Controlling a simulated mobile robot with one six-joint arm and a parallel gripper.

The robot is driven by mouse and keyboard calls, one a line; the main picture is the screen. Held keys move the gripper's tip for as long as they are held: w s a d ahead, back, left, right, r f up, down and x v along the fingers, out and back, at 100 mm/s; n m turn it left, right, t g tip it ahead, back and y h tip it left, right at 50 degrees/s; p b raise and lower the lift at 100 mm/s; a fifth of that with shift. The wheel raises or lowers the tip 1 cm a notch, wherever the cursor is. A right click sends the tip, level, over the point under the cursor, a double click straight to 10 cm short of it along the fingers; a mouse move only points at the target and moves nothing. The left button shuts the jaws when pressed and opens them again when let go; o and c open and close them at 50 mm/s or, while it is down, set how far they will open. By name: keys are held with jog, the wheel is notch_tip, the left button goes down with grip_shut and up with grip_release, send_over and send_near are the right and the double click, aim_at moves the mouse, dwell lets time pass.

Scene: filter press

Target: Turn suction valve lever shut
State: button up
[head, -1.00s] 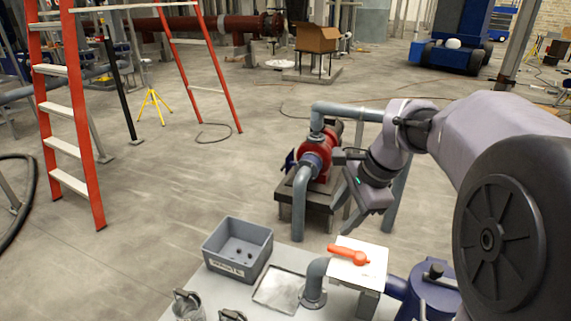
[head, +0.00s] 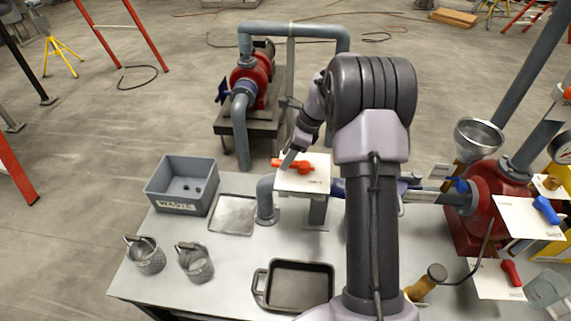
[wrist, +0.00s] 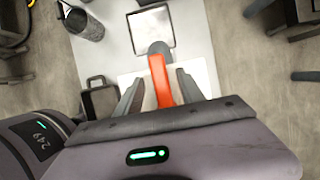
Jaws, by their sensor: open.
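An orange lever (head: 298,168) sits on a white plate (head: 316,186) on a stand at the bench's back edge, beside a grey pipe elbow. It points left in the head view. In the wrist view the orange lever (wrist: 160,80) runs between the fingers of my gripper (wrist: 162,76). The gripper is open, with a finger on each side and a gap visible on both. In the head view my gripper (head: 290,157) is at the lever's left end, and its fingers are partly hidden. The plate has small print that I cannot read surely.
A grey bin marked WASTE (head: 183,186), a flat tray (head: 234,213), two metal baskets (head: 148,257) and a black pan (head: 297,284) are on the bench. Blue (head: 547,210) and red (head: 511,272) levers stand at right. A red pump (head: 250,82) stands behind the bench.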

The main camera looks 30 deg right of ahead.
jog(key=shift+w+a+f, duration=0.1)
jog(key=shift+a+f, duration=0.15)
jog(key=shift+f, duration=0.3)
grip_shut()
dwell(1.0)
